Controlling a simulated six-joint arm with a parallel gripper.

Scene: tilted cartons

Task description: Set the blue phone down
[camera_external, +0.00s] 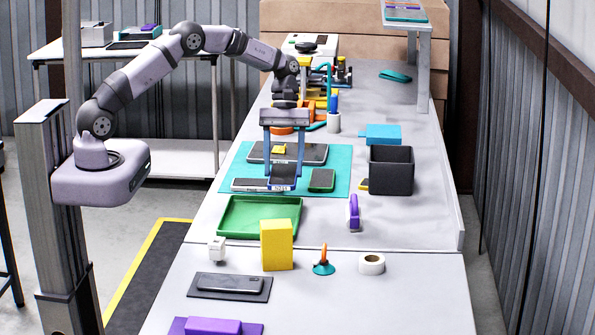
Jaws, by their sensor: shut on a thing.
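My gripper (283,180) is over the teal mat (233,166), with its two blue fingers pointing down. It is shut on the blue phone (282,187), which shows a dark face and a blue front edge between the fingertips. The phone is low over the front part of the mat; I cannot tell whether it touches the mat. A grey phone (249,185) lies just left of it, and a green-edged phone (321,180) lies to its right. A dark tablet-like slab (310,153) with a small yellow item (279,149) lies behind it.
A green tray (258,216) is just in front of the mat. A dark bin (391,171) and a purple item (353,212) stand to the right. A yellow box (277,246), an orange-tipped item (323,263) and a white roll (371,264) are nearer the front. The bench's front right is clear.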

